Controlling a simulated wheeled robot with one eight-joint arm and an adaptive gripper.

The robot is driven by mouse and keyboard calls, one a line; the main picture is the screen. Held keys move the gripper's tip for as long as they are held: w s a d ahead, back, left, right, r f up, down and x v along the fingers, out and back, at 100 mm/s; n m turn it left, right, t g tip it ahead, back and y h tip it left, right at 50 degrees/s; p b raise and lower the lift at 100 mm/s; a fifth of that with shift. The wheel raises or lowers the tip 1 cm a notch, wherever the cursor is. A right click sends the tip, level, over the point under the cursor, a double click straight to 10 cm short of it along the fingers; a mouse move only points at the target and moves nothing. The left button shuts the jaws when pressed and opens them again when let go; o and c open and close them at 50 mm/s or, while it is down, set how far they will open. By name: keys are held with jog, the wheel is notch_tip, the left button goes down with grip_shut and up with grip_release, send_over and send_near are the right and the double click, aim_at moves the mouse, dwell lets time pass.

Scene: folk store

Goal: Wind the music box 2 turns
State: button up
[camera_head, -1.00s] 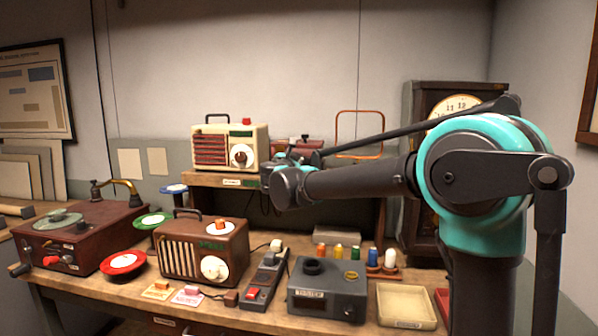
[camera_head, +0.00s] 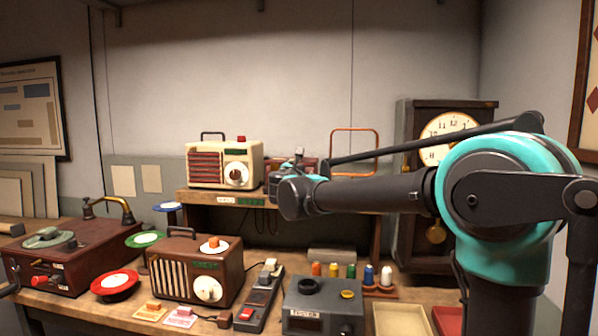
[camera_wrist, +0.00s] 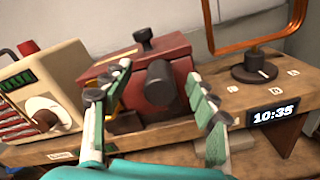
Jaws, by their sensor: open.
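A dark red box (camera_wrist: 178,70), which I take for the music box, stands on the wooden shelf. A dark round knob or key (camera_wrist: 158,82) sticks out of its front, and a small black knob (camera_wrist: 143,38) stands on its top. In the head view the box (camera_head: 308,165) is mostly hidden behind my arm's end. My gripper (camera_wrist: 160,85) is open, with one finger on each side of the front knob in the wrist view. Whether the fingers touch the knob or box cannot be told. A small yellow part shows behind the left finger.
A cream radio (camera_head: 225,164) stands left of the box. An orange wire frame (camera_wrist: 250,38) on a black base stands close on its right. A digital clock (camera_wrist: 273,114) is on the shelf edge. A brown radio (camera_head: 195,268) and tester (camera_head: 318,305) crowd the bench below.

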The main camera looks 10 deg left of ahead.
jog(key=s, duration=0.9)
jog(key=shift+a, duration=0.15)
dwell(0.6)
